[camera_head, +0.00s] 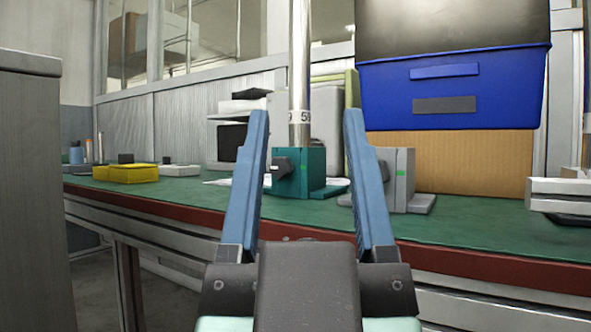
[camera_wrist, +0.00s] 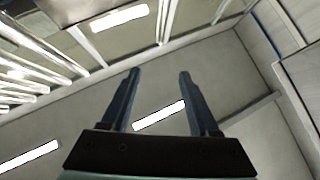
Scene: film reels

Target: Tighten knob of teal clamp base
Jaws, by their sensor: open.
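The teal clamp base (camera_head: 313,168) stands on the green table top in the head view, with an upright metal rod (camera_head: 299,60) in it. Its dark knob (camera_head: 282,168) faces the left side of the block. My gripper (camera_head: 305,130) is open and empty, its blue fingers in front of the teal clamp base, which shows between them. In the wrist view my gripper (camera_wrist: 158,75) points up towards the ceiling and holds nothing. No clamp base shows in the wrist view.
A grey clamp base (camera_head: 402,178) stands just right of the teal one, partly behind my right finger. A yellow box (camera_head: 125,173) lies to the left on the green table (camera_head: 460,217). A blue bin (camera_head: 455,88) is at the back right. A grey cabinet (camera_head: 30,190) stands at the left edge.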

